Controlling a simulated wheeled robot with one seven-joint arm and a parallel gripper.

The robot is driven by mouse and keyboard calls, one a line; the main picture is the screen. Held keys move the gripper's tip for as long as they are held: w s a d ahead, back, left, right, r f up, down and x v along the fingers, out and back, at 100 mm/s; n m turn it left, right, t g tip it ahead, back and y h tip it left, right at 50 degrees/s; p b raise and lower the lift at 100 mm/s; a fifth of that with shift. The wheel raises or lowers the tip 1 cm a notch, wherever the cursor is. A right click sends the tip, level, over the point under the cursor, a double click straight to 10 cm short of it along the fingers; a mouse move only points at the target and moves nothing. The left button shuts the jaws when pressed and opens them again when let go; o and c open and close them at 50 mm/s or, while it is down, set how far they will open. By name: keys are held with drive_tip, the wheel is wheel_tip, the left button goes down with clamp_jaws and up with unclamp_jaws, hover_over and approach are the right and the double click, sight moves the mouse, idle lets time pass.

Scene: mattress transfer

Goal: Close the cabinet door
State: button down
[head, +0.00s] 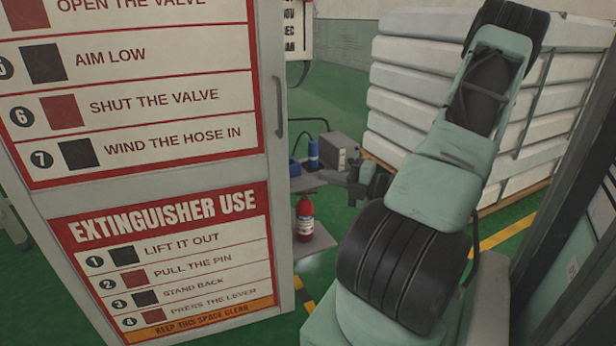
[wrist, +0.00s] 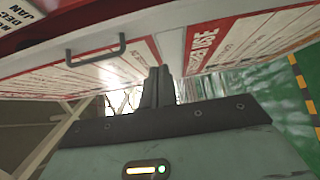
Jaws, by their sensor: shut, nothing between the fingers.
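The cabinet door (head: 157,185) is a large pale panel with red-bordered instruction signs, filling the left of the head view. Its grey bar handle (head: 279,107) is on the right edge strip. How far the door stands open cannot be told. In the wrist view a signed panel spans the top, with a bar handle (wrist: 95,50) left of the fingers. My gripper (wrist: 159,72) is shut and empty, its fingertips close to this panel between two signs. Contact cannot be told. In the head view my gripper cannot be made out; my arm stands right of the door.
Right of the door, a low surface holds a blue bottle (head: 313,153) and a grey box (head: 340,150). A red extinguisher (head: 305,218) stands below. A stack of white mattresses (head: 400,80) is behind my arm. A dark post (head: 570,190) is at the right. Green floor shows between.

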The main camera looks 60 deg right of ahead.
drive_tip(key=p, duration=0.2)
approach(277, 159)
drive_tip(key=w+a, duration=0.3)
drive_tip(key=shift+w+d+r, duration=0.1)
drive_tip(key=shift+w+d, duration=0.65)
drive_tip(key=shift+w, duration=0.15)
drive_tip(key=shift+w+d, duration=0.35)
drive_tip(key=shift+w, duration=0.15)
drive_tip(key=shift+d, duration=0.1)
